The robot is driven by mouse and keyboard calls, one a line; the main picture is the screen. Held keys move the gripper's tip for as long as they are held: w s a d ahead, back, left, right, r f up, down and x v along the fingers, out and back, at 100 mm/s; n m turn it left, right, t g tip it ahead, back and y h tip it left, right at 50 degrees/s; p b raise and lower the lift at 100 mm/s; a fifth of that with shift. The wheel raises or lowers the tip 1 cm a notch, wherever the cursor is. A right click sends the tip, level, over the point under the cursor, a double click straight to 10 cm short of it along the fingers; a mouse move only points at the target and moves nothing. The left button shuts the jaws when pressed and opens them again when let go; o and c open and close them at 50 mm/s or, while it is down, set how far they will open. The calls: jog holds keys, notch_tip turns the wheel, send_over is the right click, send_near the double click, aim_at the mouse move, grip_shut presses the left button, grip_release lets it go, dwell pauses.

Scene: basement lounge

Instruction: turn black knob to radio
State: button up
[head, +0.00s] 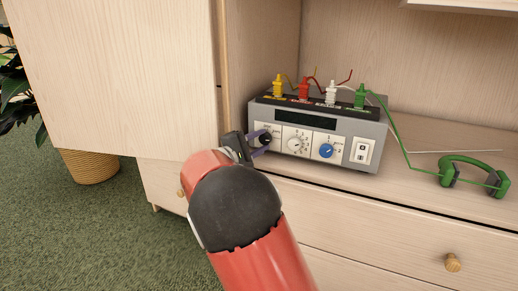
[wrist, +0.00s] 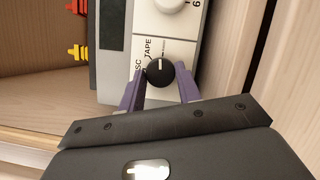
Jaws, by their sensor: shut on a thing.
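The black knob (wrist: 160,72) sits on the light front panel of a grey stereo unit (head: 372,130), at the panel's left end in the head view (head: 265,137). A white line on the knob points straight up in the wrist view. The words TAPE and a partly hidden "SC" show beside it; a smaller label to the right of TAPE is too small to read surely. My gripper (wrist: 160,82) has its purple fingers shut on the knob, one on each side. In the head view my gripper (head: 258,144) reaches the panel from the left front.
Coloured plugs (head: 304,89) stand on top. Green headphones (head: 470,174) lie at right. An open cabinet door (head: 115,70) stands close left of my arm.

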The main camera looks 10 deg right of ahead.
jog(key=shift+m+y+b, duration=0.3)
jog(key=shift+m, duration=0.3)
jog(key=o, duration=1)
jog(key=shift+c, duration=0.2)
jog(key=shift+a, duration=0.1)
jog(key=v, duration=0.7)
jog(key=shift+s+a+p, duration=0.2)
jog(key=shift+a+p, duration=0.05)
jog(key=shift+p, duration=0.1)
